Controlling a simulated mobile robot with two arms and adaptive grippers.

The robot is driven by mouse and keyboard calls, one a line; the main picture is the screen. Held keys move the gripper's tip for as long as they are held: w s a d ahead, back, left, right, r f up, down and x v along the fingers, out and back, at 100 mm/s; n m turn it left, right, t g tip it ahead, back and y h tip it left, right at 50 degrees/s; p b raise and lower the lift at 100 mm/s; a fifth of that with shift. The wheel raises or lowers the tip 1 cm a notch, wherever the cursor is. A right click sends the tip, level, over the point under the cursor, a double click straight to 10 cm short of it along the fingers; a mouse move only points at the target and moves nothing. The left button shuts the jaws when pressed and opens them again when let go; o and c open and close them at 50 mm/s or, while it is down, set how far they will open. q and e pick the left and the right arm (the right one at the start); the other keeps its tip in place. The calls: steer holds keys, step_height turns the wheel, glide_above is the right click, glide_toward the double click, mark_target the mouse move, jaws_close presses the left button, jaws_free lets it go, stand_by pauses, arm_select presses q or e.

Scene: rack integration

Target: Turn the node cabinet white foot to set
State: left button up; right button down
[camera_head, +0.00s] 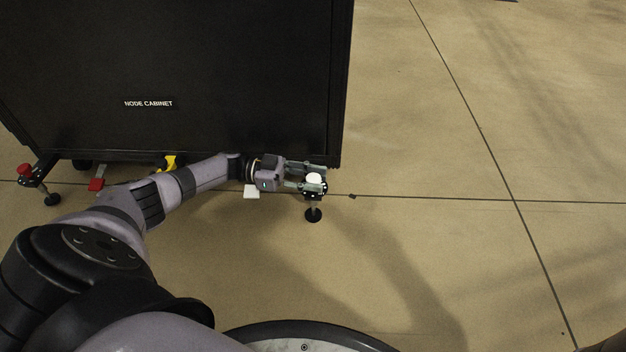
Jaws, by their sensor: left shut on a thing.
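The node cabinet (210,60) is a large black cabinet with a white "NODE CABINET" label. Its white foot (314,178) stands at the cabinet's front right corner, with a white top and a dark round pad (313,215) at floor level. My left gripper (312,181) reaches in from the left, low along the cabinet's front. Its fingers are shut on the white foot near its top, one on the far side and one on the near side. The fingers partly hide the foot's upper part. My right gripper is not in view.
A foot with a red top (25,170) stands at the cabinet's front left corner. A red piece (96,184), a yellow piece (168,163) and a white piece (251,191) show along the cabinet's lower front. The floor to the right is clear.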

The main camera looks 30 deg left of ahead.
mark_target(313, 177)
arm_select(q)
steer(key=o, duration=1.2)
step_height(313, 177, up, 10)
